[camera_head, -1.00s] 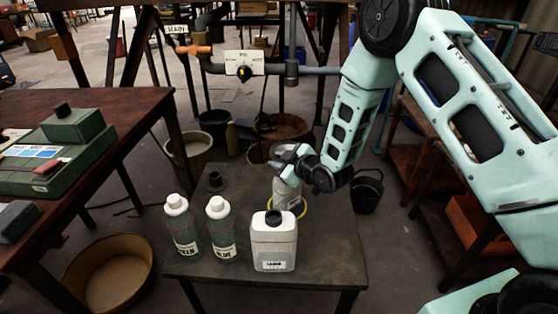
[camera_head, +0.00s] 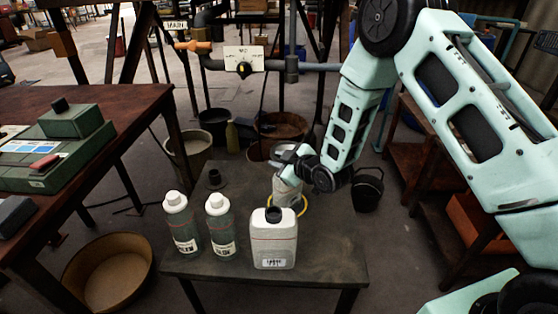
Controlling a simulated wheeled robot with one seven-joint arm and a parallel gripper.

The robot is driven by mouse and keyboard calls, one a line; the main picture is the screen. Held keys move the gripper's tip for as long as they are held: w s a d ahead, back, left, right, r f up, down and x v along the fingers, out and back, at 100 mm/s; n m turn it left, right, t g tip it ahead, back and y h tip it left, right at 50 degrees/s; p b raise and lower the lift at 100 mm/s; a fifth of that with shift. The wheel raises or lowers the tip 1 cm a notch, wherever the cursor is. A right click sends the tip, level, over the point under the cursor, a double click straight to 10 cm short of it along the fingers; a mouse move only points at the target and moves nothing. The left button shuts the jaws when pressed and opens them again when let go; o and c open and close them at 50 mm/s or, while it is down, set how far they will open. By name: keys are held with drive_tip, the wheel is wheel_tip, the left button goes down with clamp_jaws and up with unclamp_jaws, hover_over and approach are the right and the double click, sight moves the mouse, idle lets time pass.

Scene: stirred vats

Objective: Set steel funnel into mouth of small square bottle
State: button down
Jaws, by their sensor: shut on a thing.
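My gripper (camera_head: 287,166) is at the back of the small dark table, pointing left and seen from behind the front bottle. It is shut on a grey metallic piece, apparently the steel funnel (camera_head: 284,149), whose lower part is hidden. Directly below stands a pale grey bottle (camera_head: 286,192) with a label, a yellow ring around its foot. The gripper hides its mouth, so I cannot tell whether the funnel touches it. I cannot tell for certain which is the small square bottle.
Two white-capped bottles (camera_head: 182,222) (camera_head: 220,225) stand at the table's left. A small dark fitting (camera_head: 215,179) sits at the back left. The small table's (camera_head: 335,255) right front is clear. A wooden bench (camera_head: 120,125) is at left, and a black bucket (camera_head: 367,190) is right.

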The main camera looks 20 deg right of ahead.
drive_tip(key=c, duration=1.2)
unclamp_jaws()
drive_tip(key=shift+o, duration=0.2)
drive_tip(key=p+v, duration=0.4)
drive_tip(key=v, duration=1.3)
drive_tip(key=shift+s, duration=0.15)
drive_tip(key=shift+d+r, duration=0.1)
